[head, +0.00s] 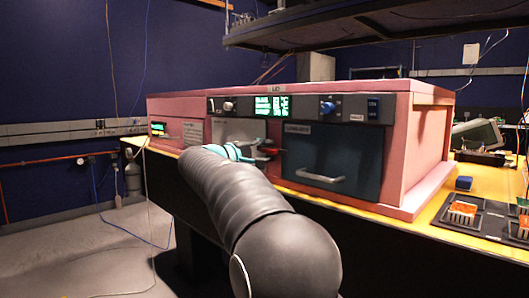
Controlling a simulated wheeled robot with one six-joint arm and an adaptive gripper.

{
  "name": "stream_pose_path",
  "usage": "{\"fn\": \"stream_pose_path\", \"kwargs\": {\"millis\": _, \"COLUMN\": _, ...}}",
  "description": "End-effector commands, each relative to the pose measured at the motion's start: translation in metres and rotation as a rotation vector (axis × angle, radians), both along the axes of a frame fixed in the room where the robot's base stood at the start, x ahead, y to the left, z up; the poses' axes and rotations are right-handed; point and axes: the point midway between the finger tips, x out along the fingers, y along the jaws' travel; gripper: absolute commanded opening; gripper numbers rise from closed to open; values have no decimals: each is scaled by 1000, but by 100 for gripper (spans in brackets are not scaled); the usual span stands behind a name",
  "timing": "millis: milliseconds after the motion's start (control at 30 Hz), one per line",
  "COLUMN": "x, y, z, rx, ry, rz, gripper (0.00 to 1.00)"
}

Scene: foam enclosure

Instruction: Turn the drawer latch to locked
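The drawer (332,158) is a dark blue front with a silver bar handle, set in the pink foam enclosure (420,136). It looks closed. A small red part (268,152), which looks like the latch, shows at the drawer's left edge. Its exact angle is too small to tell. My dark grey arm reaches from the lower middle toward it. My gripper (254,156) is at the far end of the arm, close to the red part and just left of it. The arm hides most of the gripper, so its fingers and any contact with the latch cannot be made out.
A control strip with a green screen (272,106) and a blue knob (327,108) runs above the drawer. The enclosure stands on a yellow-topped bench (400,222). A black tray (478,218) with small coloured parts lies at right. A dark shelf (380,20) hangs overhead.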

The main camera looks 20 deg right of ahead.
Motion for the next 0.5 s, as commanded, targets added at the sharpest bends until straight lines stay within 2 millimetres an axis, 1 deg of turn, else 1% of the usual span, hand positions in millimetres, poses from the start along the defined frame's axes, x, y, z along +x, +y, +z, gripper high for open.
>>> {"fn": "stream_pose_path", "kwargs": {"millis": 333, "x": 0, "y": 7, "z": -1, "rx": 2, "ry": 0, "rz": 5, "gripper": 38}}
{"fn": "stream_pose_path", "kwargs": {"millis": 433, "x": -3, "y": 15, "z": -1, "rx": 2, "ry": 0, "rz": 5, "gripper": 38}}
{"fn": "stream_pose_path", "kwargs": {"millis": 500, "x": -7, "y": 25, "z": 0, "rx": 2, "ry": 0, "rz": 6, "gripper": 38}}
